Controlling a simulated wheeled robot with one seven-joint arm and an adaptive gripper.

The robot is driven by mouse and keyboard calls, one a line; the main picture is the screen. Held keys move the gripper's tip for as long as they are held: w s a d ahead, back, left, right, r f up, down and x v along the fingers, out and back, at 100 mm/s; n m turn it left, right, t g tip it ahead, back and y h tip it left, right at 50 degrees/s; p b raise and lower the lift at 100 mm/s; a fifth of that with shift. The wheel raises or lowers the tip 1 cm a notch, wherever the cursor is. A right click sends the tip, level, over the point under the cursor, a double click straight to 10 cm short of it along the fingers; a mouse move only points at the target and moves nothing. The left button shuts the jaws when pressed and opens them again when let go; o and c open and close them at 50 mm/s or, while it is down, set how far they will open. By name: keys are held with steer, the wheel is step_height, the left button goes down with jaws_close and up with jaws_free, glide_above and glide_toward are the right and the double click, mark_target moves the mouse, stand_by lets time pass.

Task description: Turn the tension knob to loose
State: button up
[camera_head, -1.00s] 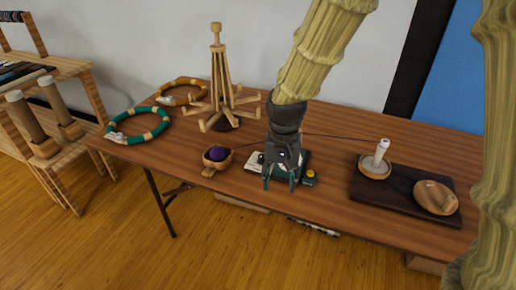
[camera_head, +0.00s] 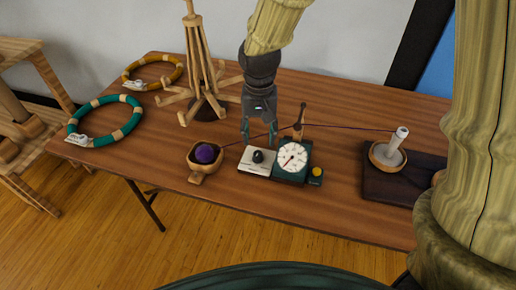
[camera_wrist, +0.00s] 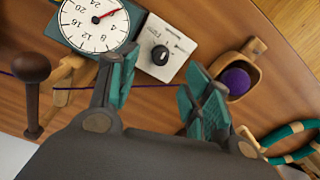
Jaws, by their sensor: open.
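The tension knob (camera_head: 258,156) is a small black dial on a white plate (camera_head: 247,165), joined to a dark green box with a round white dial gauge (camera_head: 293,157). The knob (camera_wrist: 160,54) also shows in the wrist view, with a white pointer line; the printing around it is too small to read. My gripper (camera_head: 259,138) is open and empty, with teal finger pads, just behind the white plate in the head view. In the wrist view the knob lies beyond the gap between my fingertips (camera_wrist: 158,85), not touched by them.
A wooden bowl (camera_head: 195,166) with purple yarn (camera_head: 206,153) stands left of the plate. A thin purple strand runs past my gripper to a white spool (camera_head: 396,140) at the right. A wooden yarn swift (camera_head: 201,70) and two hoops (camera_head: 106,122) are behind left. A yellow button (camera_head: 317,171) sits beside the gauge.

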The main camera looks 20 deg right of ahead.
mark_target(258, 153)
steer(key=f, duration=0.3)
steer(key=w+f, duration=0.1)
steer(key=f, duration=0.2)
steer(key=shift+w, duration=0.15)
steer(key=shift+s+f, duration=0.2)
steer(key=shift+f, duration=1.3)
steer(key=shift+w, duration=0.1)
steer(key=c, duration=1.1)
